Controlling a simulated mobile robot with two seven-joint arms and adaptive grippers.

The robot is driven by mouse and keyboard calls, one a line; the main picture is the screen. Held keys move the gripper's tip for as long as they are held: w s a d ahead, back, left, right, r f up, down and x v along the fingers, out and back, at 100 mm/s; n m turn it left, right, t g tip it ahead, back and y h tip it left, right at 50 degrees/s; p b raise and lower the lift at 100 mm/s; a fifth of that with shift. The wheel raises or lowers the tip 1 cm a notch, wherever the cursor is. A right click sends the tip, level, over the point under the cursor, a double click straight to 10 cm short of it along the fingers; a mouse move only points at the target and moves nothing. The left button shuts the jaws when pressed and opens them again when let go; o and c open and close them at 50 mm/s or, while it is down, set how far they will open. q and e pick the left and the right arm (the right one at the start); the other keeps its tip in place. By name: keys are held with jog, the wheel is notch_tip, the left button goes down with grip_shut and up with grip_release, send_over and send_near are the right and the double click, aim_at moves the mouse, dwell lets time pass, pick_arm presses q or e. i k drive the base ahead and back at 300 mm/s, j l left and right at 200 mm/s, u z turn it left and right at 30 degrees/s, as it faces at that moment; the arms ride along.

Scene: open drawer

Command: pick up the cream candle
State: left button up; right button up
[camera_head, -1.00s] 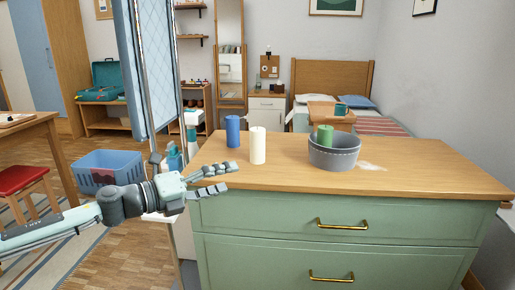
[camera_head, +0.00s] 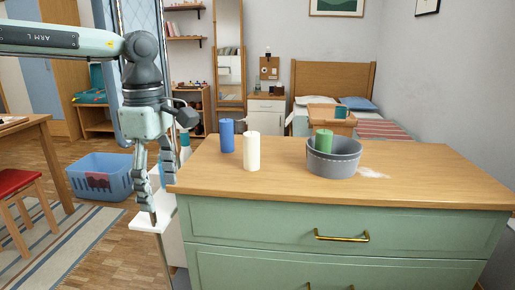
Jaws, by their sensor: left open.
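The cream candle (camera_head: 251,151) stands upright on the wooden top of the green dresser (camera_head: 420,178), left of its middle. A blue candle (camera_head: 227,136) stands just behind and to its left. My left gripper (camera_head: 162,203) points down beside the dresser's left edge, to the left of the cream candle and apart from it. Its fingers are open and I see nothing between them. My right gripper is not in view.
A grey bowl (camera_head: 334,162) with a green candle (camera_head: 323,142) in it stands right of the cream candle. A white patch lies beside the bowl. A blue basket (camera_head: 100,178) and a red-seated stool (camera_head: 18,182) are on the floor at left. The dresser's right half is clear.

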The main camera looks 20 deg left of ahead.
aim_at(251, 139)
jog(key=i, duration=1.3)
